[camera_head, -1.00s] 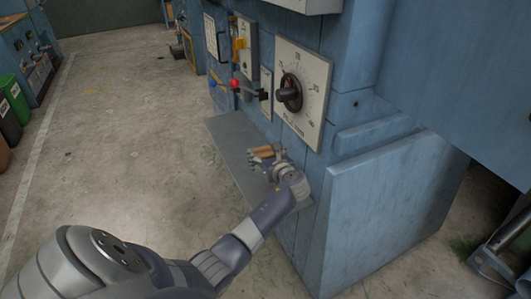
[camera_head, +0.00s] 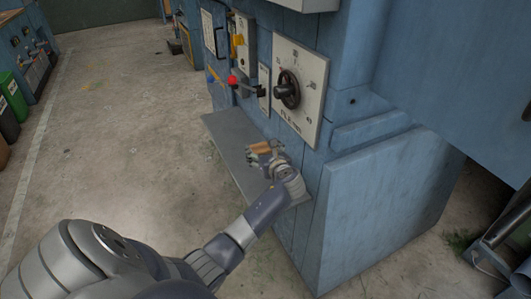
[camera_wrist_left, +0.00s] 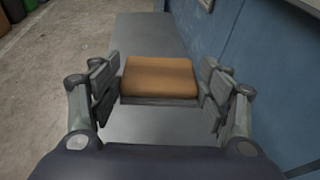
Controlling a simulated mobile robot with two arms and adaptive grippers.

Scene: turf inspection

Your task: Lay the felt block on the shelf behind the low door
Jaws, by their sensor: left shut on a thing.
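The felt block (camera_head: 260,147) is orange-brown on top with a thin grey layer below. In the left wrist view the block (camera_wrist_left: 160,77) sits level between the finger pads. My left gripper (camera_wrist_left: 160,92) is shut on it from both sides; it also shows in the head view (camera_head: 263,152). A flat grey panel (camera_head: 226,127) juts out low from the blue machine front, and the block is over it. The panel also shows in the left wrist view (camera_wrist_left: 150,28). I cannot tell whether it is a shelf or a lowered door. My right gripper is out of view.
The blue machine (camera_head: 385,200) stands close along the right of my left arm. Above the panel are a dial plate with a black knob (camera_head: 286,90) and a lever with a red ball (camera_head: 232,79). The concrete floor (camera_head: 115,130) to the left is clear.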

